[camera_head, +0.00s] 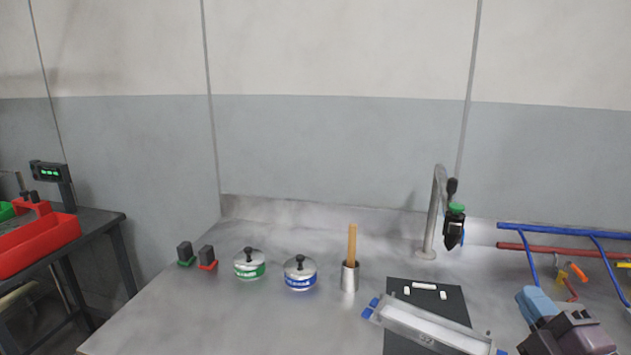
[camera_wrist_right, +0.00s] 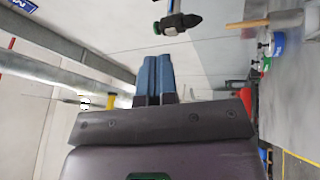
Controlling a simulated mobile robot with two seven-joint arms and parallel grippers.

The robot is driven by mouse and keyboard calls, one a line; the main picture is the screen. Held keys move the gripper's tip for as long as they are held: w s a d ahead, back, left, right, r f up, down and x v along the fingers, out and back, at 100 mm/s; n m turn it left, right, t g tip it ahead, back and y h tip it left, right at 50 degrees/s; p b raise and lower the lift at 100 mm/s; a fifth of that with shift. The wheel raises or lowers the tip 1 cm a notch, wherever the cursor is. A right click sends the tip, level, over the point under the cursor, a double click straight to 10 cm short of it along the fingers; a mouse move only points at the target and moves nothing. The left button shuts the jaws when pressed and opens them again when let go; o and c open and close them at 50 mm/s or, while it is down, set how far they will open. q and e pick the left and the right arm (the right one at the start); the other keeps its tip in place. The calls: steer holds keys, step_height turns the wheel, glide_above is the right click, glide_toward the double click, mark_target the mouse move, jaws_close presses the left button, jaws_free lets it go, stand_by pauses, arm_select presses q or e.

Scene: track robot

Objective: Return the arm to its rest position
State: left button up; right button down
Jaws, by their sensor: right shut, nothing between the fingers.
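My right gripper (camera_head: 533,301) is at the lower right of the head view, above the right part of the steel bench (camera_head: 190,318). Its blue fingers lie side by side with nothing between them, and they also show in the right wrist view (camera_wrist_right: 154,76). The gripper is apart from the tray and from the rack in the picture. My left gripper is not in view.
A white tray (camera_head: 430,326) with blue ends lies on a black mat (camera_head: 455,300). A pipe rack (camera_head: 560,230) stands at right. A metal post (camera_head: 433,215) holds a hanging tool (camera_head: 454,228). Two lidded tins (camera_head: 249,270) (camera_head: 300,281) and a cup (camera_head: 349,278) stand left.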

steer(key=s+d+f+m+g+h, duration=0.1)
steer(key=s+f+m+g+h, duration=0.1)
steer(key=s+f+m+g, duration=0.3)
steer(key=s+d+f+m+g+h, duration=0.1)
steer(key=s+f+m+g+h, duration=0.15)
steer(key=f, duration=0.55)
steer(key=s+d+f+m+g+h, duration=0.1)
steer(key=s+f+m+g+h, duration=0.15)
steer(key=f+m, duration=0.3)
steer(key=s+a+f+m+g+y, duration=0.25)
steer(key=s+f+g, duration=0.2)
steer(key=s, duration=0.35)
steer(key=s+a+f+m+g+y, duration=0.1)
steer(key=s+a+f+g+y, duration=0.1)
steer(key=s+a+f+g, duration=0.35)
steer(key=w+d+f+t, duration=0.1)
steer(key=w+f+t, duration=0.5)
steer(key=f+t, duration=0.2)
steer(key=shift+n+t, duration=0.35)
steer(key=shift+t, duration=0.55)
steer(key=shift+d+f, duration=0.1)
